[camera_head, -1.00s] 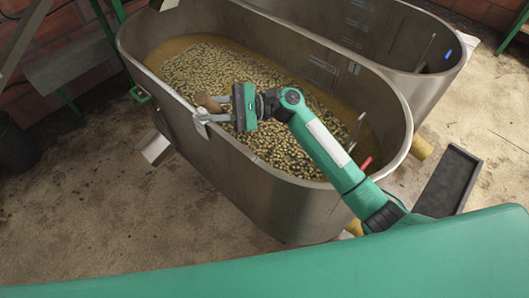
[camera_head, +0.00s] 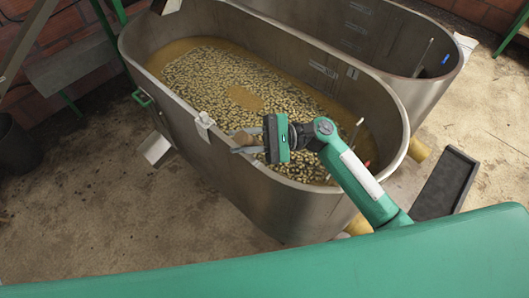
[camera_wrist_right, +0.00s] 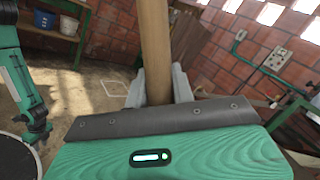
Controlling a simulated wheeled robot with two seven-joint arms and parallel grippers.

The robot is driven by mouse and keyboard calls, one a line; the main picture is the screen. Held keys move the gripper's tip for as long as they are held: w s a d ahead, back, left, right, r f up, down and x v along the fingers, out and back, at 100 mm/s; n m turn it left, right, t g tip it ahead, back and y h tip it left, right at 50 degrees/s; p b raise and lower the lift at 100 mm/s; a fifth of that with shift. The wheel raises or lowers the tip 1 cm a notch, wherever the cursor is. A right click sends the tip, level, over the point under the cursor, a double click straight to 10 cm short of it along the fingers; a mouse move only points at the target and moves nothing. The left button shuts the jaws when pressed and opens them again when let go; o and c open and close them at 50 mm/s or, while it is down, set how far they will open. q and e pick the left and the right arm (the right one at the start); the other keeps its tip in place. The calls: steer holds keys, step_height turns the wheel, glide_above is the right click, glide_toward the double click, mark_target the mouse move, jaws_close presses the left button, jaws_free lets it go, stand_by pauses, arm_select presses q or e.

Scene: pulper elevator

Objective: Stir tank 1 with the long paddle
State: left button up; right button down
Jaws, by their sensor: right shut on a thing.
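The near metal tank (camera_head: 250,205) holds pale beans (camera_head: 215,85) in yellowish-brown liquid, with a bare patch of liquid near the middle. My right gripper (camera_head: 245,141) is over the tank's near side, just inside the rim, shut on the wooden paddle shaft (camera_head: 243,137). In the right wrist view, the round shaft (camera_wrist_right: 155,45) stands between the two grey fingers (camera_wrist_right: 157,85). The paddle's lower end is hidden. My left gripper does not show in the head view.
A second tank (camera_head: 435,85) stands behind. A bracket (camera_head: 204,124) sits on the near rim and a green handle (camera_head: 141,97) on the left end. A dark tray (camera_head: 447,185) lies on the floor at right. A dark bin (camera_head: 15,150) stands at far left.

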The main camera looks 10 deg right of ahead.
steer(key=s+d+p, duration=0.1)
steer(key=s+d, duration=0.6)
steer(key=s, duration=0.2)
steer(key=shift+s+d, duration=0.15)
